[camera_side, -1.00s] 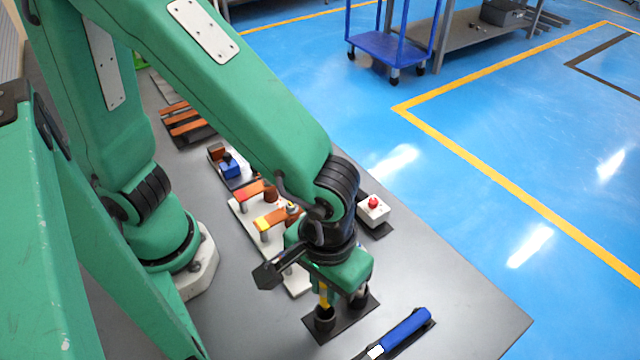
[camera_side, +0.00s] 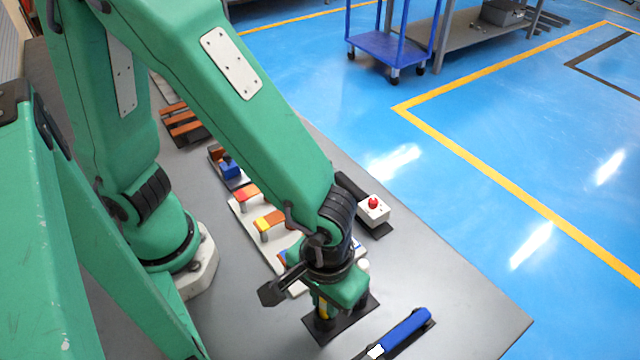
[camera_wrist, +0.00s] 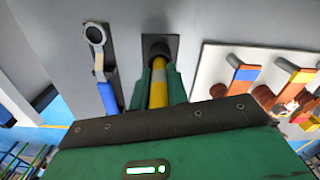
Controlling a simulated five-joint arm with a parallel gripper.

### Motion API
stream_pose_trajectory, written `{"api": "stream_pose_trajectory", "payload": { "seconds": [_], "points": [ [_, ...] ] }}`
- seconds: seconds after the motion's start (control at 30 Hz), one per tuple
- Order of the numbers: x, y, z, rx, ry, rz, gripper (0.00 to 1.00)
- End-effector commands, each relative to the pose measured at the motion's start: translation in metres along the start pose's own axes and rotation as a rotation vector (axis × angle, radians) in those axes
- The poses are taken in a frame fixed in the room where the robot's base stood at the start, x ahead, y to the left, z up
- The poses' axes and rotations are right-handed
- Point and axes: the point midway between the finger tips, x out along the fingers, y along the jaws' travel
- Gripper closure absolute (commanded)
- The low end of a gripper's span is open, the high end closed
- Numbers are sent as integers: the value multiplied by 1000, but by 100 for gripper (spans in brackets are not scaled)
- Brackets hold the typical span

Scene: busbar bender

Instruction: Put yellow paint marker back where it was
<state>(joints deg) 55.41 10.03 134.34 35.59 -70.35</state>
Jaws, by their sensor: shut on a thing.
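The yellow paint marker (camera_wrist: 158,92) is between the green fingers of my gripper (camera_wrist: 160,82) in the wrist view, with a pale band near its far end. My gripper is shut on it. The marker's far end meets a dark round cup (camera_wrist: 158,47) on a dark mat (camera_wrist: 174,39). How deep it sits in the cup is hidden. In the side view, my gripper (camera_side: 325,308) is low over the mat (camera_side: 345,327), and a bit of the yellow marker (camera_side: 323,306) shows above the dark cup (camera_side: 325,326).
A blue-handled wrench (camera_wrist: 107,95) lies beside the cup and also shows in the side view (camera_side: 405,330). A white board with coloured bars (camera_side: 268,222) stands behind my gripper. A white box with a red button (camera_side: 373,209) is near the table edge. The front right table corner is clear.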

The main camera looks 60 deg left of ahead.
Motion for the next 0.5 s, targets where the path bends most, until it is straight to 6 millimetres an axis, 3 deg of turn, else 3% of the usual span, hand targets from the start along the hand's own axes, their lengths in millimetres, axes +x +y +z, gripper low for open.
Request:
{"api": "stream_pose_trajectory", "payload": {
  "seconds": [0.43, 0.47, 0.5],
  "points": [
    [9, 0, 0, 0, 0, 0, 100],
    [9, 0, 0, 0, 0, 0, 80],
    [9, 0, 0, 0, 0, 0, 72]
  ]
}}
